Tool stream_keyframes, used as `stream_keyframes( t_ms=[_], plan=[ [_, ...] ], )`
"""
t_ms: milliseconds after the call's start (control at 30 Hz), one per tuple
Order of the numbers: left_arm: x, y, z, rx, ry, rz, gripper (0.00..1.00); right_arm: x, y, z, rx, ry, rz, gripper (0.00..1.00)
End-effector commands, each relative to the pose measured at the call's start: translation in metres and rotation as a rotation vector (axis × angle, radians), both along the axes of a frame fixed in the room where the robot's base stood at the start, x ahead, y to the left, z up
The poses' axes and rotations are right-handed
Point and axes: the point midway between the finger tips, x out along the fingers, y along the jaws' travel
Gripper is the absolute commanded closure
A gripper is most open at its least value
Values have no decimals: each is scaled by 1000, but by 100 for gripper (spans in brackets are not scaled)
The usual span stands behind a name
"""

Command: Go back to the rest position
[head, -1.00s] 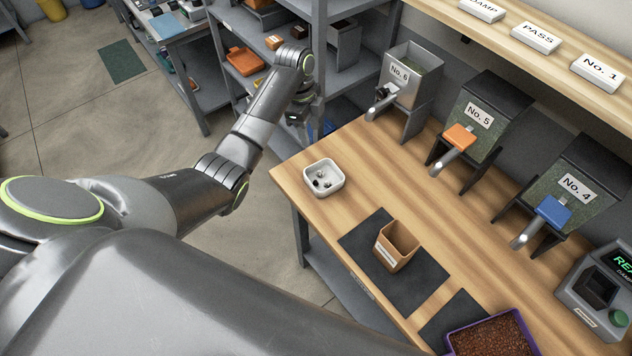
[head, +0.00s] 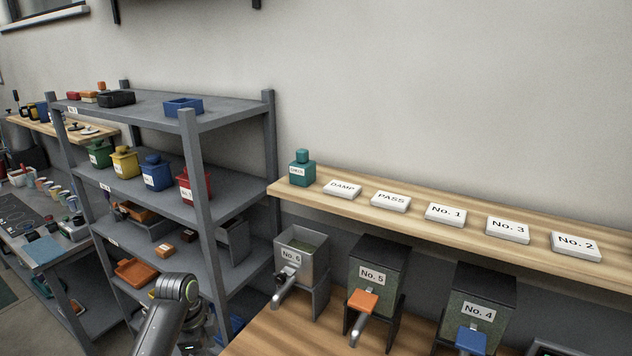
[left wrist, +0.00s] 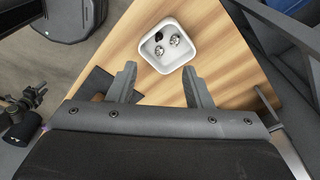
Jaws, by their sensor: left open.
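My left gripper (left wrist: 159,72) shows in the left wrist view with its two fingers apart and nothing between them. It is above the wooden bench (left wrist: 117,52), with a small white tray (left wrist: 193,24) beyond the fingertips. The tray holds two silvery pieces and a dark one. In the head view my left arm rises at the bottom, in front of the grey shelf rack (head: 196,160), and its gripper is mostly hidden or cut off. My right gripper is in neither view.
Hoppers No. 6 (head: 299,246), No. 5 (head: 372,273) and No. 4 (head: 485,300) stand along the bench. Above them, a wooden shelf (head: 320,199) carries a teal container (head: 302,169) and several white label blocks. A dark mat (left wrist: 95,86) lies partly behind the left finger.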

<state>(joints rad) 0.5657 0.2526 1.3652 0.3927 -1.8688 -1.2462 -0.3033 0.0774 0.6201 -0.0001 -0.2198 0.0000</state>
Motion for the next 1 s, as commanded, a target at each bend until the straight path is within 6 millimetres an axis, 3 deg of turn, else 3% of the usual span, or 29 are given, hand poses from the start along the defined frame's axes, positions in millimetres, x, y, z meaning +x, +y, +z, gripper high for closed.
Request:
stream_keyframes(
  t_ms=[33,200,400,600,700,1000],
  plan=[
    [-19,2,-17,7,1,62,54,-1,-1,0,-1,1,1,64],
    [-80,11,-52,27,-33,318,54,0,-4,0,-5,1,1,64],
    [-157,20,-73,33,-81,631,54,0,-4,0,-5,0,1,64],
    [-235,28,-68,22,-142,944,54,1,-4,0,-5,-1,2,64],
    [-263,31,-60,14,-169,1067,54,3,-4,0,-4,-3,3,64],
    [-320,39,-34,-9,-232,1317,54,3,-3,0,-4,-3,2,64]
  ],
)
